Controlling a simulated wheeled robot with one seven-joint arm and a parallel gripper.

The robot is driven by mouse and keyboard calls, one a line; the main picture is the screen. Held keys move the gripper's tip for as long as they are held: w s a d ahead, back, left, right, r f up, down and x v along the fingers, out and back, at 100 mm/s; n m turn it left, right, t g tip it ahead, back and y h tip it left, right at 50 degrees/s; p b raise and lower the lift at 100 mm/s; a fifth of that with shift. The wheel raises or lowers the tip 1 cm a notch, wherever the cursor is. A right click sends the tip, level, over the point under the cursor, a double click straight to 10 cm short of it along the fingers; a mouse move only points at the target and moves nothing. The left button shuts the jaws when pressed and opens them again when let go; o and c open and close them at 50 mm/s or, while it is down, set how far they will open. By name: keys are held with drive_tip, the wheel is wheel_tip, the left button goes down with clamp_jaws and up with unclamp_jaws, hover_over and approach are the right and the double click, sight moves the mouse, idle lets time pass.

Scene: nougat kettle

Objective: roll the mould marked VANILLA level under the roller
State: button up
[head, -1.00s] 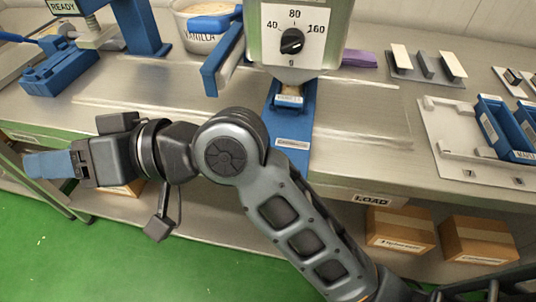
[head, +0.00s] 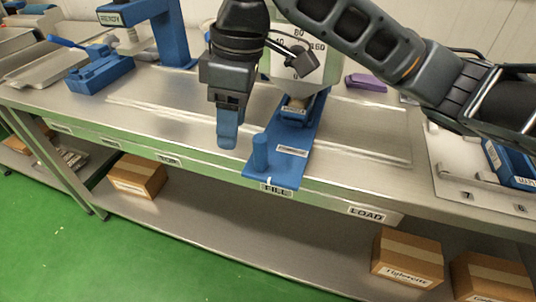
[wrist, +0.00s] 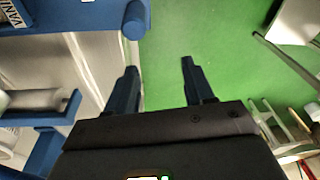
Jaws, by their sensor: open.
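My gripper (head: 227,143) points down in front of the blue slide board, left of its upright peg (head: 260,152). In the wrist view my gripper (wrist: 158,68) is open and empty, its fingers apart above the table edge and floor. The mould (head: 295,108) sits on the board (head: 283,172) under the dial box; its label is too small to read. A label reading "VANI" (wrist: 73,6) is cut off in the wrist view; I cannot tell if it is the mould's. A pale cylinder (wrist: 35,100), likely the roller, sits by a blue frame in the wrist view.
A FILL label (head: 277,189) marks the table edge below the board, and LOAD (head: 367,213) is further right. A READY stand (head: 175,42) and a blue lever device (head: 98,75) are at left. My arm crosses the upper right. Boxes (head: 407,258) are below.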

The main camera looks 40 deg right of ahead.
sight(260, 136)
drive_tip(key=d, duration=0.1)
drive_tip(key=d+h, duration=0.1)
drive_tip(key=s+d, duration=0.1)
drive_tip(key=shift+d+r+g, duration=0.25)
drive_tip(key=shift+g, duration=0.05)
drive_tip(key=shift+s+d+h, duration=0.2)
drive_tip(key=shift+d+h, duration=0.05)
drive_tip(key=shift+h, duration=0.05)
drive_tip(key=shift+f, duration=3.85)
clamp_jaws()
